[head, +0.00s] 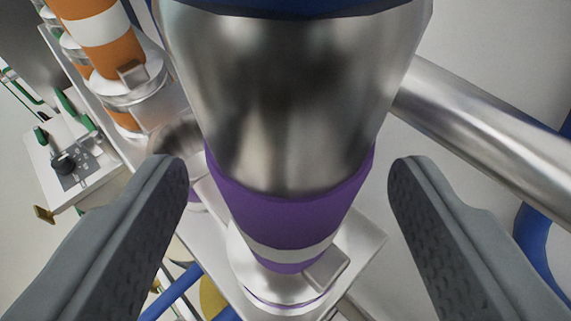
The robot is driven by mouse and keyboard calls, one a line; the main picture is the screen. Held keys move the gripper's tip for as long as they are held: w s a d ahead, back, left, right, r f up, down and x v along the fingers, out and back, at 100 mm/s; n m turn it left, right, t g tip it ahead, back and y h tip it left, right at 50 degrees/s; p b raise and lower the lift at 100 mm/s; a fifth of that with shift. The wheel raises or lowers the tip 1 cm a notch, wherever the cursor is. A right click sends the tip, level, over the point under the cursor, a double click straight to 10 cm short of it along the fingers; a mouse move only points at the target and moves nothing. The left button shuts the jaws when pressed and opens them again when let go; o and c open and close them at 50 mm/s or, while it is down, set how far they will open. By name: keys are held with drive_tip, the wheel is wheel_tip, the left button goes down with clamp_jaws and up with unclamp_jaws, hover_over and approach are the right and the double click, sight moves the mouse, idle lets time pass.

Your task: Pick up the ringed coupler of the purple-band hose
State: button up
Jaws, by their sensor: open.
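A large coupler (285,110) fills the middle of the head view. It has a shiny metal body, a dark blue edge at the top, and a purple band (290,215) with a white ring (285,253) low down. Its lower end sits at a pale metal holder (285,285). My gripper (290,170) is open, with one grey finger to the left of the coupler and one to the right. A gap shows on both sides, and neither finger appears to touch it.
Orange couplers with white bands (105,35) stand in a row at the upper left. A thick metal pipe (490,125) runs down the right side. A panel with a black knob (65,163) is at the left. Blue hoses (175,290) show below.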

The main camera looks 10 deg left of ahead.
drive_tip(key=x, duration=0.2)
drive_tip(key=shift+w+f, duration=0.2)
drive_tip(key=shift+w, duration=0.15)
drive_tip(key=c, duration=1.3)
drive_tip(key=shift+o, duration=0.2)
drive_tip(key=shift+r, duration=0.15)
drive_tip(key=shift+r, duration=3.45)
drive_tip(key=s+d, duration=0.3)
drive_tip(key=s, duration=1.4)
drive_tip(key=shift+s+d, duration=0.2)
drive_tip(key=shift+s, duration=0.15)
drive_tip(key=shift+f, duration=0.1)
